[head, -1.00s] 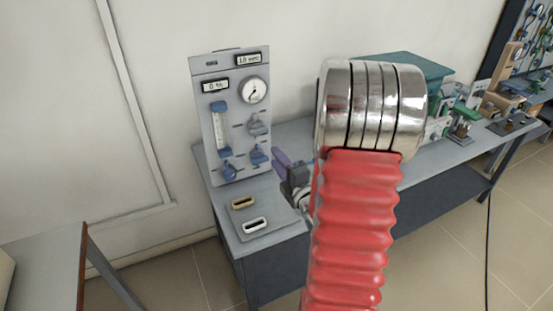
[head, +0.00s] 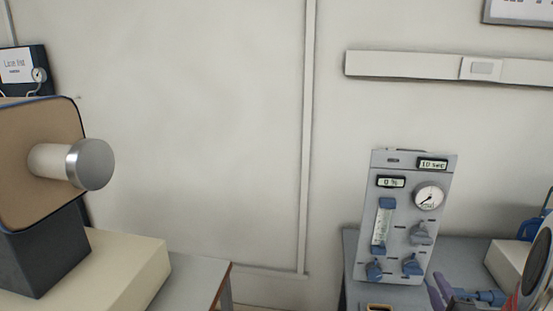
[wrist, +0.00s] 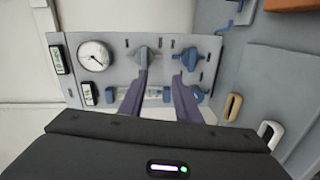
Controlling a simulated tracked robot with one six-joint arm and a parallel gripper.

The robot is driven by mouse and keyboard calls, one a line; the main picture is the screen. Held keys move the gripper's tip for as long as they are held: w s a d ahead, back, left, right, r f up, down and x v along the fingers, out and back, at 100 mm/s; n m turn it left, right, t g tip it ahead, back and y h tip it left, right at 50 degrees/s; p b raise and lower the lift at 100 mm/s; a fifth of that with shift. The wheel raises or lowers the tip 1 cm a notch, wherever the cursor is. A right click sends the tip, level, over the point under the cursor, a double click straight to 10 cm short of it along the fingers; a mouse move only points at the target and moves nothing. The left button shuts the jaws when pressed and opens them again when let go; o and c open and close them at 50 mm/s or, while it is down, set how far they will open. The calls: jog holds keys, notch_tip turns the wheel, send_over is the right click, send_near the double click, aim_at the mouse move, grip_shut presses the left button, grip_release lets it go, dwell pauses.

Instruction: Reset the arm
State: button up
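My gripper (wrist: 160,88) has two purple fingers that stand apart with nothing held between them. In the wrist view they point toward the grey control panel (wrist: 120,48), which has a round gauge (wrist: 95,56) and blue knobs. The left fingertip overlaps a knob (wrist: 146,55) in the picture; I cannot tell whether they touch. In the head view, part of my arm shows at the lower right edge, with a purple finger (head: 438,295) below the panel (head: 408,165). The rest of the arm is out of frame.
The panel stands on a grey bench (head: 350,260). A tan rim (wrist: 232,107) and a white rim (wrist: 270,131) lie beside it. At left, a tan-faced device with a metal-capped cylinder (head: 90,164) stands above a cream box (head: 125,278). Bare wall fills the middle.

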jog(key=s+d+f+m+g, duration=0.3)
jog(key=s+f+m+g, duration=0.25)
jog(key=f, duration=0.45)
jog(key=s+a+m+g, duration=0.5)
jog(key=m, duration=0.2)
jog(key=s+a+r+y, duration=0.1)
jog(key=s+a+r, duration=0.1)
jog(key=a+r, duration=0.5)
jog(key=s+a+r+y, duration=0.2)
jog(key=a+r, duration=0.4)
jog(key=a, duration=0.6)
jog(key=s+a+r+m+y, duration=0.1)
jog(key=s+a+r, duration=0.3)
jog(key=a+r, duration=0.3)
jog(key=a, duration=0.3)
jog(key=shift+a+r+y, duration=0.3)
